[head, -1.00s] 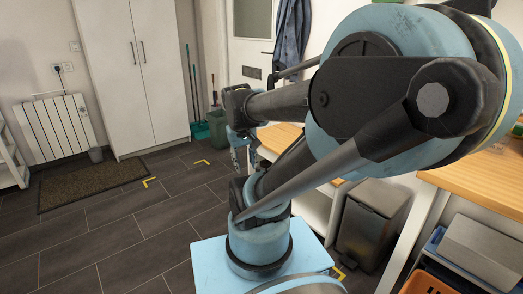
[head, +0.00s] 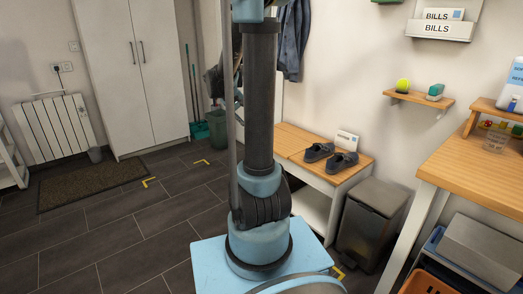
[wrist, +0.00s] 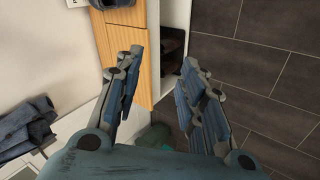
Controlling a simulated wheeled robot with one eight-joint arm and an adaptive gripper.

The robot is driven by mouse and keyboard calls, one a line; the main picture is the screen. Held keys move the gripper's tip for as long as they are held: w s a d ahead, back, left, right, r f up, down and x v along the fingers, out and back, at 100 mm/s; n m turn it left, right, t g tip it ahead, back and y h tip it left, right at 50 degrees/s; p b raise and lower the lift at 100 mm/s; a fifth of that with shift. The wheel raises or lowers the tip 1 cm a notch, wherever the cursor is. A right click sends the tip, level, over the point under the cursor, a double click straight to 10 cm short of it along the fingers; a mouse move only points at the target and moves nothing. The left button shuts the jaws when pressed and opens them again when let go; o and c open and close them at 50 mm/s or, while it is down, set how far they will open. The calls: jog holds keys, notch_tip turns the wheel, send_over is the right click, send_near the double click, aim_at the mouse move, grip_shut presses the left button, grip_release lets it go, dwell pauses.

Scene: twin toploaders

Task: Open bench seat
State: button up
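The bench has a light wood seat (head: 292,142) on a white body and stands against the right wall in the head view. A seam splits the seat into two panels, and both lie flat and closed. A pair of dark shoes (head: 330,156) and a small card (head: 346,140) rest on the right panel. In the wrist view the wood seat (wrist: 125,55) lies beyond my gripper (wrist: 163,57). My gripper is open and empty, its fingers spread apart over the bench's front edge. In the head view my upright arm hides the gripper and the bench's left end.
A grey bin (head: 370,225) stands right of the bench. A wooden table (head: 480,165) with crates below is at the right. A small wall shelf (head: 420,100) hangs above. A white cupboard (head: 130,70) and green bucket (head: 217,128) stand at the back. The left floor is open.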

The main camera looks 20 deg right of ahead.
jog(key=w+d+f+h, duration=0.15)
jog(key=w+f, duration=0.25)
jog(key=w, duration=0.4)
jog(key=w+d+f+n+t+h, duration=0.1)
jog(key=w+f+h, duration=0.1)
jog(key=w+f, duration=0.5)
jog(key=w+d+f+h, duration=0.2)
jog(key=w, duration=0.8)
jog(key=w+f+n+t+h, duration=0.1)
jog(key=w+f+h, duration=0.15)
jog(key=f, duration=0.95)
jog(key=w+f+n+t+h, duration=0.15)
jog(key=w+f, duration=0.25)
jog(key=f, duration=0.7)
jog(key=x, duration=1.6)
jog(key=shift+s+d+r+m+h, duration=0.2)
jog(key=shift+d+r+m+h, duration=0.15)
jog(key=shift+d+m, duration=0.15)
grip_shut()
